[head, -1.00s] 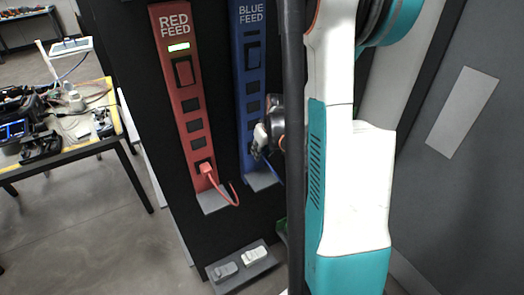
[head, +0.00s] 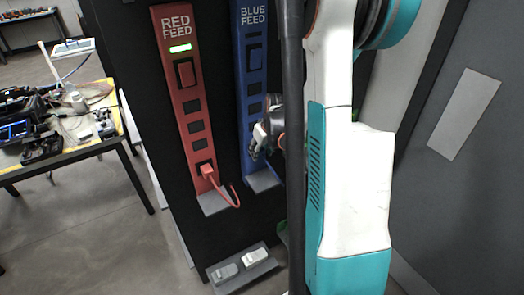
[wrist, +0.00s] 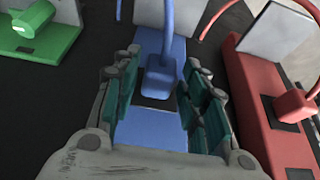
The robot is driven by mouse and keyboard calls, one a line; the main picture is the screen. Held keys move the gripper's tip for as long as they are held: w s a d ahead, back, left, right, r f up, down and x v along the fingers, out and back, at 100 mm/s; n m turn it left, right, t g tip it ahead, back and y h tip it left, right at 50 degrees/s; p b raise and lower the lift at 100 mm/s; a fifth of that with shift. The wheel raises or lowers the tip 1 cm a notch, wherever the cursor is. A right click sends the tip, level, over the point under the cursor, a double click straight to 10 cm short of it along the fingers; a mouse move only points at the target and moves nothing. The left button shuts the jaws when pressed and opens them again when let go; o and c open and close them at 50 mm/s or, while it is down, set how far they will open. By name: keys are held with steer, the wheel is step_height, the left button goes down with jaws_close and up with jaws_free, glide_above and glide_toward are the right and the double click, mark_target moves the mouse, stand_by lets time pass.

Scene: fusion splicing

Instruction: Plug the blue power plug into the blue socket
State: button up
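The blue power plug (wrist: 160,82) sits over the blue strip in the wrist view, with its blue cord (wrist: 168,25) running up the picture. A dark socket face (wrist: 155,103) of the blue strip shows beside the plug. I cannot tell how deep the plug sits. My gripper (wrist: 162,100) is open, its fingers on either side of the plug with small gaps. In the head view my gripper (head: 258,143) is at the lower end of the blue strip (head: 251,62) and hides the plug and its socket.
The red strip (head: 181,80) stands at left, with a red plug (head: 207,171) in its lowest socket and a lit green indicator. The blue strip's indicator (head: 253,36) is dark. A grey shelf (head: 264,180) lies below the blue strip. A green block (wrist: 40,25) is at left.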

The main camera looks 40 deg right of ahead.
steer(key=shift+r, duration=0.15)
steer(key=v, duration=1.1)
steer(key=shift+s+r, duration=0.3)
steer(key=shift+a, duration=0.1)
stand_by(0.3)
